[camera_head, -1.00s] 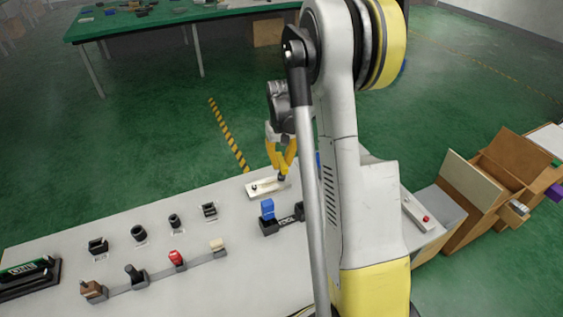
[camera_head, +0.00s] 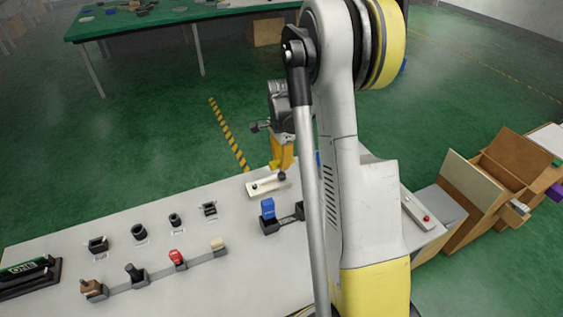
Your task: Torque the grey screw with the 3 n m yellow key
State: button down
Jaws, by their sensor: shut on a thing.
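My gripper (camera_head: 281,166) has yellow fingers and points down over the right end of a pale plate (camera_head: 266,187) at the table's back edge. A small dark knob-like piece (camera_head: 282,177) stands at that end, right under the fingertips; the fingers look closed at its top. A small dark screw-like piece (camera_head: 254,187) sits at the plate's left end. I cannot tell which piece is the grey screw. I cannot tell the yellow key apart from the yellow fingers.
A blue block (camera_head: 267,208) in a dark holder stands just in front of the plate. A row of handles, with a red one (camera_head: 177,257), and several black fixtures stand to the left. Open wooden boxes (camera_head: 487,185) are at right. The table's front middle is clear.

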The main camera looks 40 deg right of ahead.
jog(key=m, duration=0.2)
jog(key=shift+m, duration=0.3)
jog(key=shift+r+p, duration=1.55)
jog(key=shift+r, duration=0.95)
